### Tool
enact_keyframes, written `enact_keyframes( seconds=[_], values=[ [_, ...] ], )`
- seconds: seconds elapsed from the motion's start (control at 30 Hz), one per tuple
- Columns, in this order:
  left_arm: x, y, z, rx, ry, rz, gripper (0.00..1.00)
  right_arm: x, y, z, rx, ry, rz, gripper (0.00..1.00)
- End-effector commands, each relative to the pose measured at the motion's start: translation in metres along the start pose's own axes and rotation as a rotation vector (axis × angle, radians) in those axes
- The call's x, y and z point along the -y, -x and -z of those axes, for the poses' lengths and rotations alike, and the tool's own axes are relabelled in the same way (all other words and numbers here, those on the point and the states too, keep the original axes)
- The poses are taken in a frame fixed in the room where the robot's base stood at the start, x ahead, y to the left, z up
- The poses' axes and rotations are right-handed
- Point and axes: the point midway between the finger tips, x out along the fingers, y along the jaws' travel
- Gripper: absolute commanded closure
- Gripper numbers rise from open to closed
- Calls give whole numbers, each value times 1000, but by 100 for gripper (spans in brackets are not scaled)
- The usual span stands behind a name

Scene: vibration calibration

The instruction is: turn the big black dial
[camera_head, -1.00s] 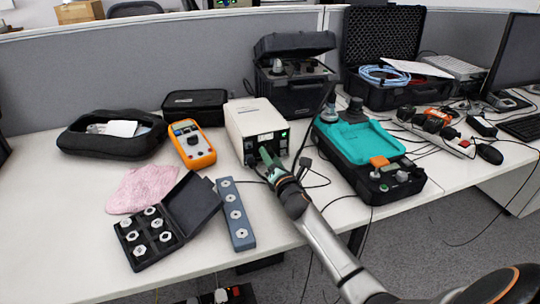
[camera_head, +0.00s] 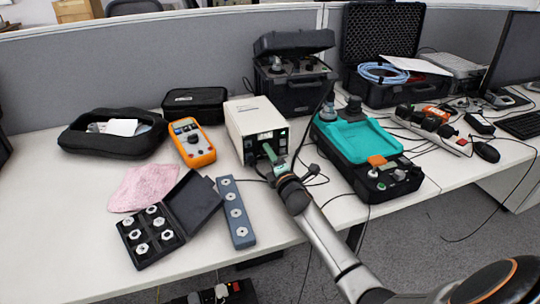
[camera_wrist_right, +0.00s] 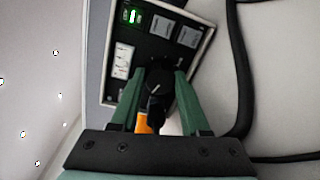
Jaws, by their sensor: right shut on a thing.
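The big black dial (camera_wrist_right: 156,84) is on the front panel of a cream instrument box (camera_head: 248,116). In the right wrist view it sits between the two green fingers of my right gripper (camera_wrist_right: 157,76), with a small white mark on it. The front panel (camera_wrist_right: 150,24) shows tilted there, with a lit green display. In the head view my right gripper (camera_head: 273,156) is at the lower front of the box, and its fingers cover most of the dial. It is shut on the dial. My left gripper is in neither view.
An orange multimeter (camera_head: 192,143) stands left of the box. A blue-grey strip (camera_head: 236,213) and an open case of silver nuts (camera_head: 150,238) lie in front. A teal-topped case (camera_head: 360,147) stands to the right. A black cable (camera_wrist_right: 240,80) runs beside the gripper.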

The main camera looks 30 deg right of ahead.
Motion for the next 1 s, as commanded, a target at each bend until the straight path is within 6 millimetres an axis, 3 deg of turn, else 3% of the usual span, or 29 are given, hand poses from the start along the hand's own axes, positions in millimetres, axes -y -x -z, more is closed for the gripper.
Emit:
enact_keyframes(
  seconds=[0.4,0.43,0.53,0.83,1.0],
  values=[
    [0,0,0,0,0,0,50,2,0,1,-2,-7,3,100],
    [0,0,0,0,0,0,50,2,0,1,-2,-7,3,52],
    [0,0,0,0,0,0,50,2,0,1,-2,-7,3,42],
    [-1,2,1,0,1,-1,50,0,2,0,-1,-6,1,42],
    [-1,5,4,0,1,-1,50,0,19,0,-1,-6,3,42]
  ],
)
